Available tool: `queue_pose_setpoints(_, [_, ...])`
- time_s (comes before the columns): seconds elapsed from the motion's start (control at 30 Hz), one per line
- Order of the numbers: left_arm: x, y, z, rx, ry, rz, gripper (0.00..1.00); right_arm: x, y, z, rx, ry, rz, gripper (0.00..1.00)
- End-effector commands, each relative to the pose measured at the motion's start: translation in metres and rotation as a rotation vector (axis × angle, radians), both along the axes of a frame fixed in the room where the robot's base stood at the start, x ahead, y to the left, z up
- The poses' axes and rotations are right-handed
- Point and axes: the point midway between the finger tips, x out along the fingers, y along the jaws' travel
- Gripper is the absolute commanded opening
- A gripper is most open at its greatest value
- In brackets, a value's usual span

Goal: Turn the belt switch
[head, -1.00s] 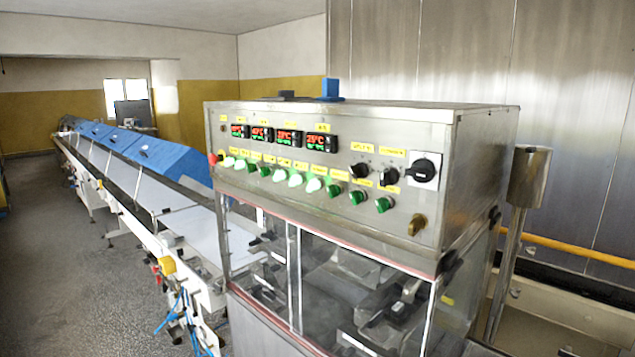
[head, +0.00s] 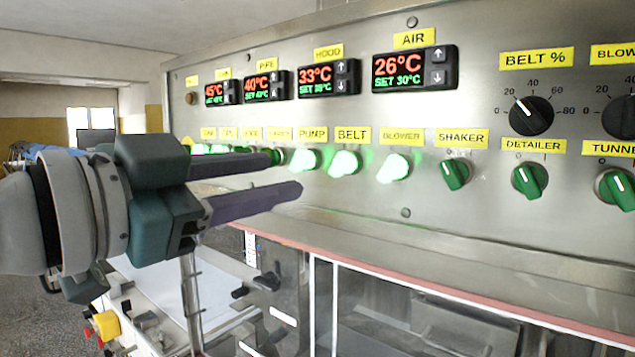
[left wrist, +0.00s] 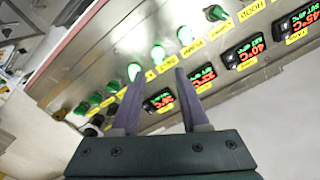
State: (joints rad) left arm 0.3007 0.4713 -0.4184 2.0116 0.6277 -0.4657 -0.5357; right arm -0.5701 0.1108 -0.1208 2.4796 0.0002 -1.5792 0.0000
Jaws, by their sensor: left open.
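The belt switch (head: 344,163) is a lit green knob under the yellow BELT label on the steel control panel. It sits between the lit pump knob (head: 304,160) and the lit blower knob (head: 393,167). My left gripper (head: 285,175) is open and empty, in front of the panel and left of the belt switch in the head view. In the left wrist view the belt switch (left wrist: 158,55) appears just beyond the gap between the two fingers (left wrist: 158,77). Nothing shows between the fingers and the knob. My right gripper is in neither view.
Temperature displays (head: 415,68) run above the knob row. The shaker knob (head: 454,174), detailer knob (head: 529,180) and black BELT % dial (head: 531,115) are to the right. Below the panel is a clear-windowed housing with a red edge strip (head: 420,278). A yellow box (head: 106,325) is lower left.

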Motion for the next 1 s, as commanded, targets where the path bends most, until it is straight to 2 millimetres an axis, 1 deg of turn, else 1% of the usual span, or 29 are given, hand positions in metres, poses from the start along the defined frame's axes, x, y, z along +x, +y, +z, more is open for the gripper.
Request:
queue_pose_setpoints(0.17, [0.016,-0.012,0.006,-0.005,0.000,-0.001,0.45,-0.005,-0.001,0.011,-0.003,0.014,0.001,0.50])
queue_pose_setpoints(0.33, [0.039,-0.029,0.006,-0.003,0.001,-0.001,0.45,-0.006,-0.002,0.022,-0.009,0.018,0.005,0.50])
queue_pose_setpoints(0.5, [0.060,-0.044,0.004,-0.001,0.001,0.000,0.45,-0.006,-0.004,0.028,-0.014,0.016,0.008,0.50])
queue_pose_setpoints(0.6, [0.068,-0.051,0.003,-0.002,0.000,-0.002,0.45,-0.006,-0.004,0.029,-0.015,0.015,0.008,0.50])
queue_pose_setpoints(0.8, [0.077,-0.057,0.002,-0.001,0.000,-0.001,0.45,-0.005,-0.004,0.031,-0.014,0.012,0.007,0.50])
queue_pose_setpoints(1.0, [0.078,-0.058,0.002,-0.001,0.000,-0.001,0.45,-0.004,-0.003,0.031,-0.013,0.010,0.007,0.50])
